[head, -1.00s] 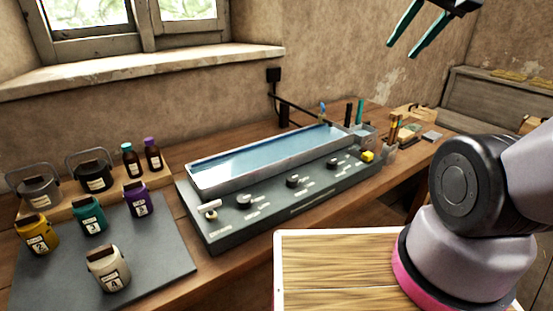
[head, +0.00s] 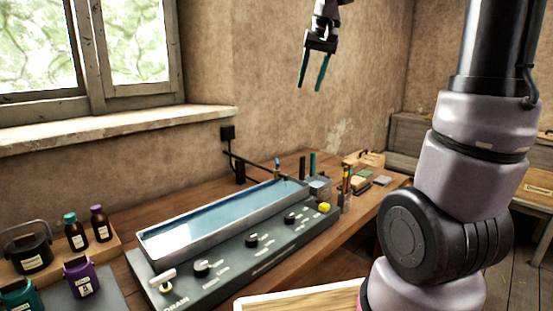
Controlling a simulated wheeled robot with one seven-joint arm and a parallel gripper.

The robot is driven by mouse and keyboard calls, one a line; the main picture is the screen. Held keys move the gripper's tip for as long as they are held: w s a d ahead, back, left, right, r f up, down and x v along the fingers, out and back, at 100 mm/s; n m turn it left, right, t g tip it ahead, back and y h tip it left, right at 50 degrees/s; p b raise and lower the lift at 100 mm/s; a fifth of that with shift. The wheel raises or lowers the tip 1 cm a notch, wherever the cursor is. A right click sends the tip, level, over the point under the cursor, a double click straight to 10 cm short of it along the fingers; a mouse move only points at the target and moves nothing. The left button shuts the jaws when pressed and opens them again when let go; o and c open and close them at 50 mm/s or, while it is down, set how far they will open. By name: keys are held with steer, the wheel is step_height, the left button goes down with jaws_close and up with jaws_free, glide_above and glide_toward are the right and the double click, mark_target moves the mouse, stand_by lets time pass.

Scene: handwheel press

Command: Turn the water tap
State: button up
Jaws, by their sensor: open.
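The water tap (head: 277,164) is small, with a blue top, at the end of a dark pipe (head: 255,158) over the far edge of the water-filled tray (head: 145,238). Its fine shape is too small to tell. My gripper (head: 310,88) is open and empty, with two teal fingers pointing down. It hangs in the air above the tap and a little to its right in the picture, apart from it.
The grey control panel (head: 228,280) has several black knobs and a white T-handle (head: 162,279) marked drain. Dark upright rods (head: 312,163) and a yellow block (head: 324,208) stand right of the tap. Bottles (head: 75,232) and labelled jars stand left.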

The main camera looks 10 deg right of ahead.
steer(key=w+a+f+n+g, duration=0.1)
steer(key=w+f, duration=0.2)
steer(key=w, duration=0.4)
steer(key=w+a+f+g, duration=0.1)
steer(key=w+f, duration=0.3)
steer(key=w, duration=0.3)
steer(key=g+h, duration=0.1)
steer(key=g, duration=0.1)
glide_above(277, 160)
step_height(277, 160, down, 13)
steer(key=shift+n, duration=0.4)
steer(key=f, duration=1)
steer(key=shift+s+f, duration=0.2)
steer(key=shift+f, duration=0.15)
jaws_close()
